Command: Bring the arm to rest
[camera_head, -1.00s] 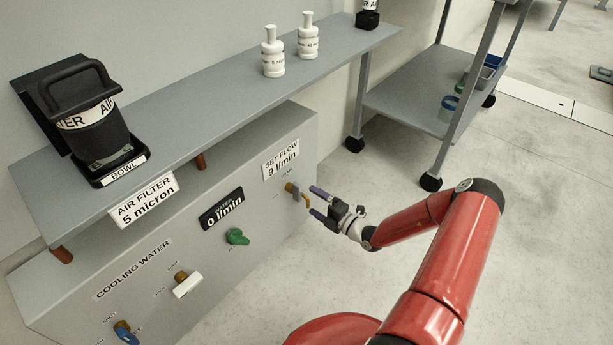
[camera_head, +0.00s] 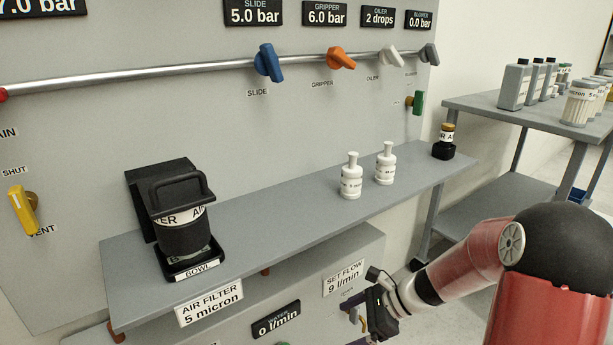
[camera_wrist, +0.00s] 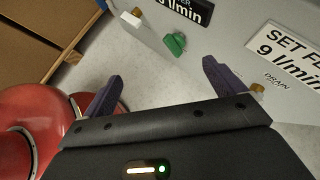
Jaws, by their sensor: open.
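My gripper (camera_head: 358,327) is at the lower right of the head view, in front of the cooling water panel and just below the shelf's front edge. In the wrist view my gripper (camera_wrist: 160,82) has its two purple fingers spread wide with nothing between them. Beyond the fingers are the grey panel front and, at left, the pale floor. The green valve handle (camera_wrist: 175,43) shows past the fingers. A brass valve (camera_wrist: 257,88) shows beside the right finger; I cannot tell whether they touch. My red arm reaches in from the right.
A grey shelf (camera_head: 280,215) holds the black air filter (camera_head: 182,225), two white bottles (camera_head: 350,178) and a small black-based jar (camera_head: 444,142). Above it runs a pipe with blue (camera_head: 267,62) and orange (camera_head: 341,58) handles. A cart (camera_head: 480,105) with bottles stands at right.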

